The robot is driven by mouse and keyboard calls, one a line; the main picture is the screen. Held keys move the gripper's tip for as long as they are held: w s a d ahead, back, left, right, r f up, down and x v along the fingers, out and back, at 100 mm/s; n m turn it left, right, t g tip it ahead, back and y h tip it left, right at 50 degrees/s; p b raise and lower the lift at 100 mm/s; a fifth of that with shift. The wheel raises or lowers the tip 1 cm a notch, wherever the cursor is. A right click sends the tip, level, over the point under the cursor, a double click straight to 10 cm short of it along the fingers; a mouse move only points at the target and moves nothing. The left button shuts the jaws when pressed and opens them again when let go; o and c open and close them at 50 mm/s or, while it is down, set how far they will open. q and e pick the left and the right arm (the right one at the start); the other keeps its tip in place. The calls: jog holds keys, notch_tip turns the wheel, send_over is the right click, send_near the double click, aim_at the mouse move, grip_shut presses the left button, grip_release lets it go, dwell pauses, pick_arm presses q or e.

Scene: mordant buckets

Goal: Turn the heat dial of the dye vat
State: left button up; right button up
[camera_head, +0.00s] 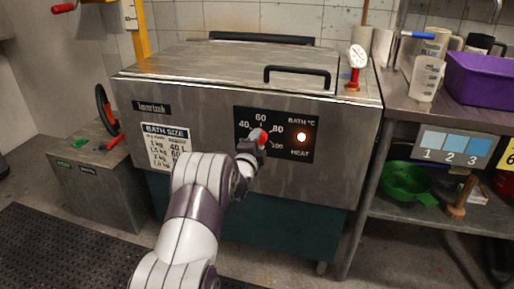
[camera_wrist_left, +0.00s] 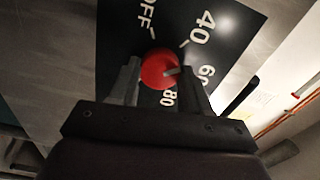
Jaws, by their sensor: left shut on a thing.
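The dye vat (camera_head: 190,110) is a large steel box with a closed lid and a black control panel (camera_head: 311,125). The red heat dial (camera_head: 259,135) is on that panel, partly hidden by my left gripper (camera_head: 252,144). In the left wrist view the round dial (camera_wrist_left: 155,66) sits between the two fingers of my left gripper (camera_wrist_left: 161,74), which is shut on it. Its pale pointer mark points roughly toward the 60. OFF, 40, 60 and 80 show around it. A lamp (camera_head: 301,137) right of the dial glows. My right gripper is not in view.
A black lid handle (camera_head: 297,72) and a gauge (camera_head: 358,57) on a red fitting stand above the panel. To the right is a bench with a jug (camera_head: 427,78) and a purple bin (camera_head: 487,77). A grey box (camera_head: 85,165) stands at left.

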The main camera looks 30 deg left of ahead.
pick_arm(q)
jog(key=shift+f+m+b, duration=0.1)
jog(key=shift+m+b, duration=2.35)
jog(key=shift+m, duration=1.15)
jog(key=o, duration=1.1)
jog(key=shift+c, duration=0.2)
